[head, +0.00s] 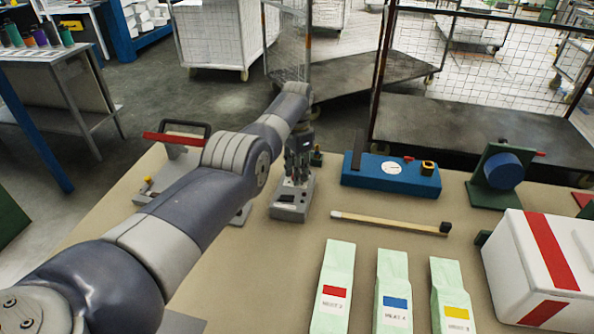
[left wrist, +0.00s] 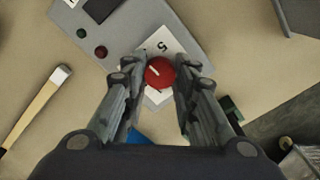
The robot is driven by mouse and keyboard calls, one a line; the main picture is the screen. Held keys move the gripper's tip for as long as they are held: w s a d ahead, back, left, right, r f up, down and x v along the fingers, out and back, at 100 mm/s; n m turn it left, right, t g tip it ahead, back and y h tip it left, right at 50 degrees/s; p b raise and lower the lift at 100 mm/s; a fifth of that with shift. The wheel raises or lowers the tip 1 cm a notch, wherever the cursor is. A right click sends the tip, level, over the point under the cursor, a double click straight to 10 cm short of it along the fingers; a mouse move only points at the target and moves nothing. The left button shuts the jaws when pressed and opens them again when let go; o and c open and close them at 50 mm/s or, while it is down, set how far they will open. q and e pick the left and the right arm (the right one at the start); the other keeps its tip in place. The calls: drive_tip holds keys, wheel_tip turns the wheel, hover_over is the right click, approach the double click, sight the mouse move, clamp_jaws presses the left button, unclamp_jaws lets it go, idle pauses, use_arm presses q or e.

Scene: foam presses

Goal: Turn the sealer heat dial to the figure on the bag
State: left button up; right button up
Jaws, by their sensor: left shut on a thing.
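The sealer is a grey box (head: 289,208) on the table, right of my left arm; its panel (left wrist: 185,22) fills the top of the left wrist view. Its red heat dial (left wrist: 159,72) has a white pointer line and sits over a white scale plate (left wrist: 168,43) where a 5 shows; other figures are hidden. My left gripper (left wrist: 160,82) is shut on the dial from above; it also shows in the head view (head: 298,181). Three pale green bags carry a red label (head: 334,292), a blue label (head: 396,304) and a yellow label (head: 457,313) reading HEAT with small, unclear figures.
A wooden stick with a black end (head: 390,223) lies right of the sealer. A blue device with a white dial (head: 390,178) stands behind it. A white box with red stripes (head: 525,270) is at the right. Wire cages (head: 465,60) stand beyond the table.

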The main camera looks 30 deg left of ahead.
use_arm(q)
drive_tip(key=shift+w+r, duration=0.1)
idle(0.3)
drive_tip(key=o, duration=1.1)
wheel_tip(320, 180, up, 12)
drive_tip(key=shift+f, duration=0.1)
